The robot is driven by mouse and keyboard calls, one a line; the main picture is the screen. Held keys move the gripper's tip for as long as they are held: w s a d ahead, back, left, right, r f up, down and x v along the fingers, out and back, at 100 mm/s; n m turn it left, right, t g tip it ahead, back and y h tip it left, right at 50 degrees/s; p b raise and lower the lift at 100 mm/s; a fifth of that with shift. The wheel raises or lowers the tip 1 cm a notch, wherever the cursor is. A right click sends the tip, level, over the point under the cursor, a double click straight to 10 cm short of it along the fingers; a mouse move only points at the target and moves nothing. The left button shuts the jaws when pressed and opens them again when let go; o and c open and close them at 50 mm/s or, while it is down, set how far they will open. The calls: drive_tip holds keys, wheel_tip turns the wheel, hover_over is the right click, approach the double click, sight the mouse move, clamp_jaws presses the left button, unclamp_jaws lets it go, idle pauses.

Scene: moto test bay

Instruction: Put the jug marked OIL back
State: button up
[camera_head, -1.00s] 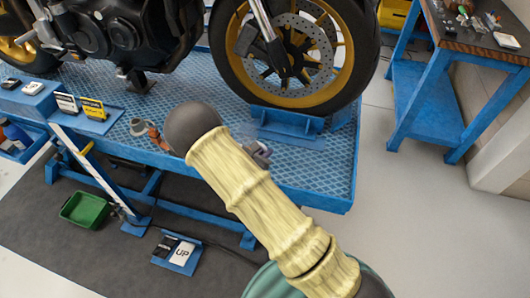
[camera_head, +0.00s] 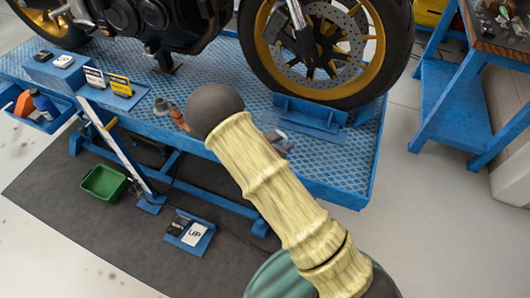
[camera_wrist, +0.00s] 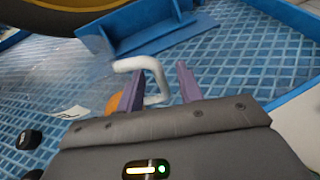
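A clear, see-through jug (camera_wrist: 72,82) with a white loop handle (camera_wrist: 155,68) shows at the left of the wrist view, above the blue patterned lift platform (camera_wrist: 235,60). A white label (camera_wrist: 72,112) is on it, but I cannot read its marking. My gripper (camera_wrist: 160,82) is open, with its two purple fingers apart. The handle reaches between them, close to the left finger, with a gap to the right finger. I cannot tell whether the left finger touches it. In the head view my arm hides most of the gripper (camera_head: 281,143) and I cannot make out the jug.
The motorcycle's front wheel (camera_head: 340,90) stands in a blue chock (camera_head: 310,112) just beyond my gripper. An orange and grey item (camera_head: 172,112) lies on the platform. A side tray (camera_head: 45,122) holds bottles. A green bin (camera_head: 104,183) and UP pedal (camera_head: 192,234) are on the floor.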

drive_tip(key=v, duration=1.6)
drive_tip(key=shift+r+b, duration=0.15)
drive_tip(key=shift+b, duration=0.3)
drive_tip(key=shift+s, duration=0.15)
drive_tip(key=s+d+r+m+g+y+p, duration=0.1)
drive_tip(key=s+d+r+m+g+p, duration=0.15)
drive_tip(key=d+r+m+g, duration=0.35)
drive_tip(key=s+d+r+m+g+p, duration=0.1)
drive_tip(key=s+d+m+g+p, duration=0.2)
drive_tip(key=d+m, duration=0.5)
drive_tip(key=s+d+r+m+y+p, duration=0.2)
drive_tip(key=d+r+m+y, duration=0.5)
drive_tip(key=r+m, duration=0.4)
drive_tip(key=s+m, duration=0.1)
drive_tip(key=m, duration=0.2)
drive_tip(key=shift+s+t+p, duration=0.2)
drive_tip(key=shift+t+p, duration=0.1)
drive_tip(key=shift+t, duration=0.1)
drive_tip(key=shift+r, duration=0.1)
